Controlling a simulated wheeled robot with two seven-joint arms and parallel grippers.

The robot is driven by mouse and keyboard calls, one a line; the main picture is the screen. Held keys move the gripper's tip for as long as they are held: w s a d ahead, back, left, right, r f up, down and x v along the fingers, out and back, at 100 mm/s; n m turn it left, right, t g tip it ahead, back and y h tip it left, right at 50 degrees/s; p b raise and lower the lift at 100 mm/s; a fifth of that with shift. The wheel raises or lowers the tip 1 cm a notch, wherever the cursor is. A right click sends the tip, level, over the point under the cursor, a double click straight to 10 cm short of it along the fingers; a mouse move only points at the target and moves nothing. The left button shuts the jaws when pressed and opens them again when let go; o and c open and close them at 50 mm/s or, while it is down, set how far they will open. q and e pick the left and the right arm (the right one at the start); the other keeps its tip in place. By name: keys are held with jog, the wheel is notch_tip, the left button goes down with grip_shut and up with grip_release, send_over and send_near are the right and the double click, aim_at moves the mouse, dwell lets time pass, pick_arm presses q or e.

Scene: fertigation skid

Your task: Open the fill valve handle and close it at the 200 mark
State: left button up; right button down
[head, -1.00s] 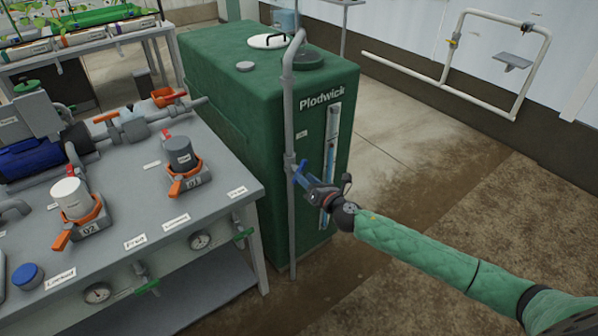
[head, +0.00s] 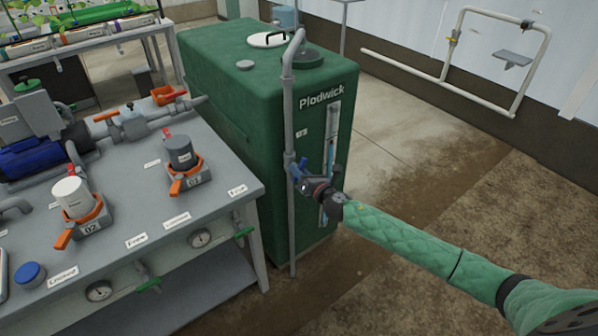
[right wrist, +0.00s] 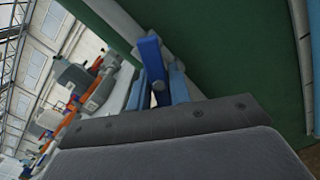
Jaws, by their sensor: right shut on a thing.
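The blue fill valve handle (head: 296,171) sits on the grey vertical pipe (head: 290,120) at the front of the green tank (head: 225,85). It also shows in the right wrist view as a blue bar (right wrist: 150,55). My right gripper (head: 304,182) is shut on this handle, with its light blue fingers (right wrist: 157,92) on either side. The tank's sight gauge (head: 331,135) is a pale vertical strip with a blue column. Its marks are too small to read, and my arm hides part of its lower portion. My left gripper is out of view.
The grey bench (head: 130,195) with pumps and two cups in orange clamps stands left of the tank. A white pipe frame (head: 445,60) is at the right wall. The floor right of the tank is clear.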

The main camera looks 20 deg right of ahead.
jog(key=shift+m, duration=0.3)
jog(key=m, duration=0.2)
jog(key=shift+m, duration=0.3)
jog(key=m, duration=0.2)
jog(key=shift+r+m, duration=0.1)
jog(key=shift+m, duration=1.2)
jog(key=shift+a+m+p, duration=0.1)
jog(key=shift+m+p, duration=0.25)
jog(key=shift+m, duration=0.45)
jog(key=shift+r+m, duration=0.1)
jog(key=shift+m, duration=0.8)
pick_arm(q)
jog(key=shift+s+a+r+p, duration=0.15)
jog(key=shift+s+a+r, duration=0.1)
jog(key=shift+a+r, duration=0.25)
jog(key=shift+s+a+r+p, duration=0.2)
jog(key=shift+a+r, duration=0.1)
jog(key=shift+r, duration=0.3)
pick_arm(e)
jog(key=shift+m, duration=0.5)
